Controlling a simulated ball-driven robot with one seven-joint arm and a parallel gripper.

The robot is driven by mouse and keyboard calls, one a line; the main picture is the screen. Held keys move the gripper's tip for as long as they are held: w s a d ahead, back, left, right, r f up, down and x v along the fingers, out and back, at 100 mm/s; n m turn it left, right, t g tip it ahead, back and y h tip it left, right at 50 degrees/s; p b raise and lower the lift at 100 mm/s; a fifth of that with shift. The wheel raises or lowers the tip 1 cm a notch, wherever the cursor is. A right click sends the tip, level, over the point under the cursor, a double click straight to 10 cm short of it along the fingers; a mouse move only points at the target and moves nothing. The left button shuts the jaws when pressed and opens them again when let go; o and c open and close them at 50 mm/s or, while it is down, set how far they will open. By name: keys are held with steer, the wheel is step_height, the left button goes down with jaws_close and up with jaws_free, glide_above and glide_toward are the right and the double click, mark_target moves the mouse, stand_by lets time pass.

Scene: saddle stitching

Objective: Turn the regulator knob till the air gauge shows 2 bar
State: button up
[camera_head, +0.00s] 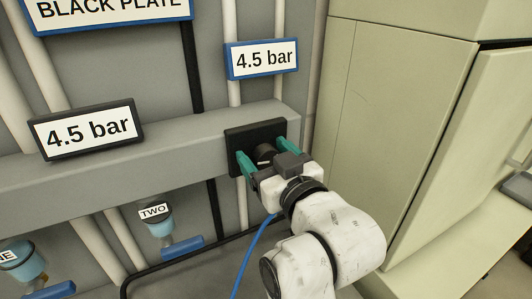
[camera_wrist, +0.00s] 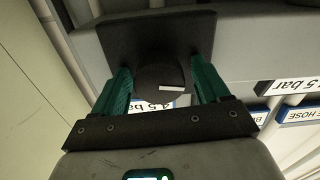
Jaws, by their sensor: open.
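The regulator knob (camera_head: 265,153) is dark and round on a black square plate (camera_head: 237,137) on the grey rail. In the wrist view the knob (camera_wrist: 158,77) bears a pale mark toward the lower right. My gripper (camera_head: 263,156) reaches the plate with its teal fingers open, one on each side of the knob. The wrist view shows gaps between the fingers and the knob. A black-framed display (camera_head: 88,130) on the rail reads 4.5 bar. A blue-framed sign (camera_head: 262,60) above the knob also reads 4.5 bar. I cannot tell which is the gauge.
A pale cabinet (camera_head: 385,110) stands close on the right. Below the rail are a bowl labelled TWO (camera_head: 156,218) with a blue lever (camera_head: 184,248), and another bowl (camera_head: 22,262) at the left. A blue hose (camera_head: 252,255) hangs beside my arm. Vertical pipes run behind the rail.

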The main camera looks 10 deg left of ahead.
steer(key=shift+c, duration=0.2)
steer(key=c, duration=0.9)
steer(key=shift+n, duration=0.3)
steer(key=n, duration=0.3)
steer(key=shift+f+b, duration=0.1)
steer(key=shift+b, duration=0.3)
steer(key=n+b, duration=0.1)
steer(key=n, duration=0.4)
steer(key=shift+a+f, duration=0.1)
steer(key=n+b, duration=0.2)
steer(key=n, duration=0.4)
steer(key=shift+s+f+b, duration=0.1)
steer(key=shift+f+b, duration=0.05)
steer(key=shift+b, duration=0.15)
steer(key=shift+c, duration=0.2)
steer(key=shift+a+n+b, duration=0.15)
steer(key=shift+n+b, duration=0.45)
steer(key=shift+n, duration=1)
steer(key=shift+s+f, duration=0.1)
